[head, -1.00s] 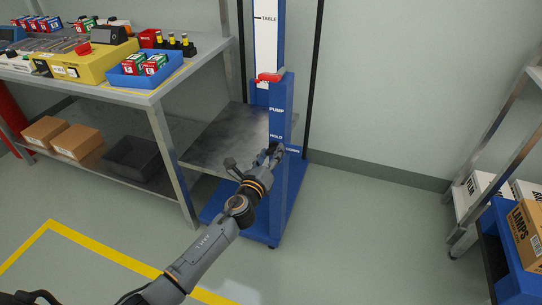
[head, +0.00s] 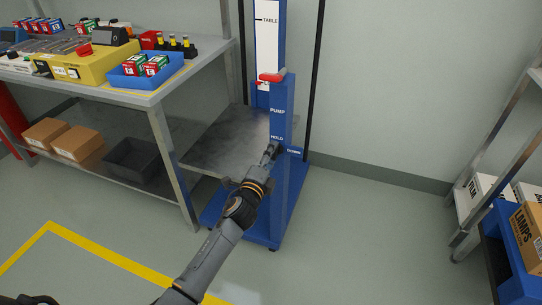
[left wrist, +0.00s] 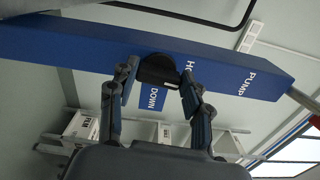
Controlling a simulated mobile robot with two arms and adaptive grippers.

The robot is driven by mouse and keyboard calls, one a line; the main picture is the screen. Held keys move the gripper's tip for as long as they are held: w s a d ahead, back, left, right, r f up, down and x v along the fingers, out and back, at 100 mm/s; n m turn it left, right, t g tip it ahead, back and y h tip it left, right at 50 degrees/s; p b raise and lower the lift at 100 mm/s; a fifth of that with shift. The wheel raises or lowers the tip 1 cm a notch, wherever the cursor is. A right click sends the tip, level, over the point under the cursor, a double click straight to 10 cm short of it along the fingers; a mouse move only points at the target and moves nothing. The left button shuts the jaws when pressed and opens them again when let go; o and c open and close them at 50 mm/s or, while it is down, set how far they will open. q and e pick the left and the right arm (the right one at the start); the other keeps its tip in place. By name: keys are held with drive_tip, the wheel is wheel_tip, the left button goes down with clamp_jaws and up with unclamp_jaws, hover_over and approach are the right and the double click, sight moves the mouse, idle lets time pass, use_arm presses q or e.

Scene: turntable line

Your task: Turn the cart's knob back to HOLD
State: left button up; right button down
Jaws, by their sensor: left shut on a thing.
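The blue lift cart (head: 282,190) stands upright beside the bench, with a bare grey platform at its left. Its post bears the labels PUMP, HOLD and DOWN. The black knob (left wrist: 157,70) shows in the left wrist view on the post, between my fingers and close to HOLD and DOWN. My left gripper (head: 274,148) reaches the post beside the HOLD label; it also shows in the left wrist view (left wrist: 156,88), shut on the knob with a finger on either side. The knob's pointer is not clear to see. My right gripper is not in view.
A red handle (head: 271,77) sits higher on the cart's post. A bench (head: 150,97) with a blue bin (head: 117,80) and boxes stands at the left. A shelf with cartons (head: 527,235) stands at the right. The floor between is clear.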

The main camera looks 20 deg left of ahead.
use_arm(q)
drive_tip(key=shift+n, duration=0.6)
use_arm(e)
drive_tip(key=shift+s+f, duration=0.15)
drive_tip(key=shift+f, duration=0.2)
use_arm(q)
drive_tip(key=shift+f, duration=0.1)
drive_tip(key=o, duration=1.2)
drive_tip(key=shift+c, duration=0.2)
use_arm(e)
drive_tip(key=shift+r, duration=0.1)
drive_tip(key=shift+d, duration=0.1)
use_arm(q)
drive_tip(key=s, duration=1.2)
drive_tip(key=shift+a, duration=0.25)
